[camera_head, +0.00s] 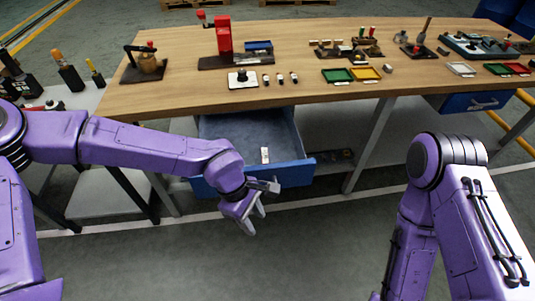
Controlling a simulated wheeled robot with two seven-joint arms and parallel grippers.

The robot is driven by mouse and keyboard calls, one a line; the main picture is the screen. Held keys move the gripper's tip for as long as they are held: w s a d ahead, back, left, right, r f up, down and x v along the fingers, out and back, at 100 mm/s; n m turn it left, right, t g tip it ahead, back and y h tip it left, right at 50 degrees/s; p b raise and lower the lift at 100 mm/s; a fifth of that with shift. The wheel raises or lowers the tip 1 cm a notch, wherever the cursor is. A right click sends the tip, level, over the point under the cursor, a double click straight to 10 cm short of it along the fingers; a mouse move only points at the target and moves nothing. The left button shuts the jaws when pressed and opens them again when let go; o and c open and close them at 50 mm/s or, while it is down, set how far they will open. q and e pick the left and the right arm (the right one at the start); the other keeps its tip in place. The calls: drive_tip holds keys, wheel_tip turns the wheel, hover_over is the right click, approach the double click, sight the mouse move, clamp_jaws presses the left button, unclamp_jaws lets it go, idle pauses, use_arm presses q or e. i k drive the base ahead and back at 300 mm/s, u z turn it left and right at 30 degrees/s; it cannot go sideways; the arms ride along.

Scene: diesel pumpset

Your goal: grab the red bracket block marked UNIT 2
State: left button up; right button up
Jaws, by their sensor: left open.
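A tall red block (223,36) stands upright on a dark base plate at the back left of the wooden workbench (300,92). I cannot read any UNIT 2 marking on it, so I cannot tell for sure that it is the bracket block. My left gripper (255,217) is open and empty. It hangs low in front of the open blue drawer (298,172), well apart from the red block. My right arm shows at the right, but its gripper is out of view.
A small white item (265,155) lies in the open drawer, which juts out below the bench. The bench top holds a white plate (243,80), a green tray (337,75), a yellow tray (365,72) and several fixtures. The floor in front is clear.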

sight(264, 152)
drive_tip(key=z, duration=0.7)
drive_tip(key=i, duration=1.25)
drive_tip(key=u, duration=1.7)
